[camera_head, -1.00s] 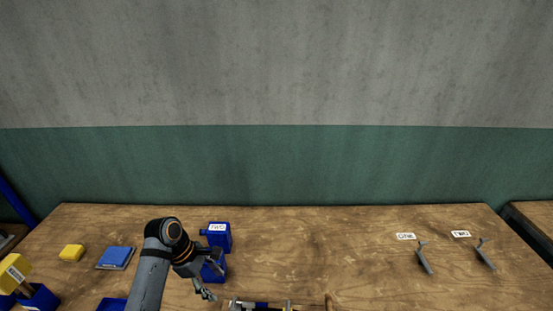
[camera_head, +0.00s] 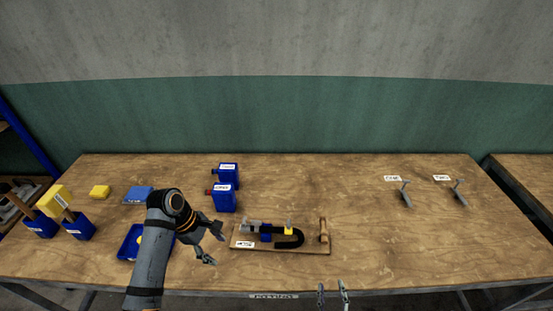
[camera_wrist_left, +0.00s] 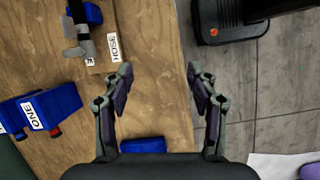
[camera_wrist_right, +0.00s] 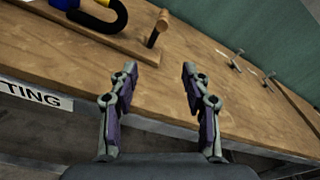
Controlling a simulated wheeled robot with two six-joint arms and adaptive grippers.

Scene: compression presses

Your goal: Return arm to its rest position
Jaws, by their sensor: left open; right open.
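My left gripper (camera_head: 214,244) is open and empty above the left-middle of the table, left of the wooden board with the clamp; it also shows in the left wrist view (camera_wrist_left: 160,80). My left arm reaches in from the lower left and hides part of a blue tray (camera_head: 126,243). My right gripper (camera_head: 333,289) is open and empty at the table's front edge, at the bottom of the head view; the right wrist view shows its two fingers apart (camera_wrist_right: 159,75), with nothing between them.
The wooden board (camera_head: 295,250) holds a black, blue and yellow press and a wooden handle. Two grey levers (camera_head: 405,194) stand right. The right-middle table is clear.

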